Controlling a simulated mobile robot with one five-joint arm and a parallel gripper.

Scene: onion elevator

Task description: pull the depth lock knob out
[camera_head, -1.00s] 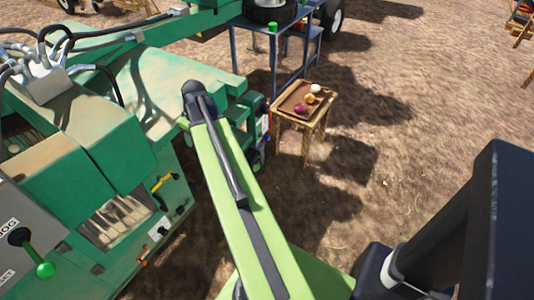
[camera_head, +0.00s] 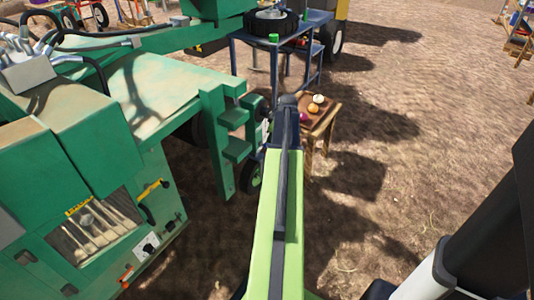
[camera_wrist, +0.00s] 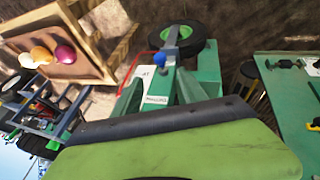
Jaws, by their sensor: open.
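In the wrist view a small blue ball knob (camera_wrist: 164,58) sits on a green bracket beside a white label plate with print too small to read. I cannot tell whether this ball is the depth lock knob. My gripper's fingers show in neither view; my green and black arm fills the bottom of the wrist view. In the head view my arm reaches forward past the right end of the green machine (camera_head: 150,85), and its far end hides part of what lies behind.
A wooden stand (camera_head: 322,128) with onions on its tray stands just beyond my arm's far end; it is at the upper left in the wrist view (camera_wrist: 98,60). A blue table (camera_head: 262,50) with a tyre is behind. Open dirt lies to the right.

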